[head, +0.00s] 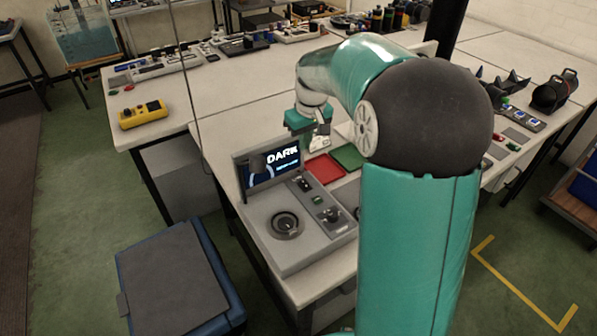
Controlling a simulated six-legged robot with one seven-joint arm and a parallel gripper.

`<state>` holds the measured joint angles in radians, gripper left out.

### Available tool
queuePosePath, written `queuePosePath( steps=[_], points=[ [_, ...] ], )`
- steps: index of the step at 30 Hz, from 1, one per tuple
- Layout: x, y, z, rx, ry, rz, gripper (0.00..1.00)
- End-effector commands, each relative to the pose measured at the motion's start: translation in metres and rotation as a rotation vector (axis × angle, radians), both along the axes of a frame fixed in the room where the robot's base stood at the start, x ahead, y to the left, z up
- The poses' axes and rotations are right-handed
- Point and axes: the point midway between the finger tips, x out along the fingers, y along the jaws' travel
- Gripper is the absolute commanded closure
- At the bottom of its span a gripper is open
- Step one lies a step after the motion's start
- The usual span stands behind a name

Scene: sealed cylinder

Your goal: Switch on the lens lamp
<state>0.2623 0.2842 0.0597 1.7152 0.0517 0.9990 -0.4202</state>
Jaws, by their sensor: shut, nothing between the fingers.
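A grey console (265,235) stands on the near bench with an upright screen (270,168) at its back reading "DARK". The console has a round black-rimmed lens or dial (285,224) at its left. A darker control strip at its right carries a black switch (304,184), a small green-lit element (317,199) and a black knob (333,214). I cannot tell which one works the lamp. My gripper (320,142) points down behind and right of the screen, apart from the controls. Its fingers are shut and small in view.
A red tray (323,169) and a green tray (348,157) lie behind the console, close to my gripper. My arm hides the bench to the right. A yellow box (143,114) sits on the left bench. A blue-sided case (180,275) stands at front left.

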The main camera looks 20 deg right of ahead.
Motion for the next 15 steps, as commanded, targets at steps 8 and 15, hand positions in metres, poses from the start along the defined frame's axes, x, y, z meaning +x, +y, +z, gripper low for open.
queuePosePath(
  steps=[8,15],
  points=[
    [0.001,0.001,-0.011,0.0,0.002,0.001,1.0],
    [0.009,0.002,-0.053,0.001,0.004,0.003,1.0]
  ],
)
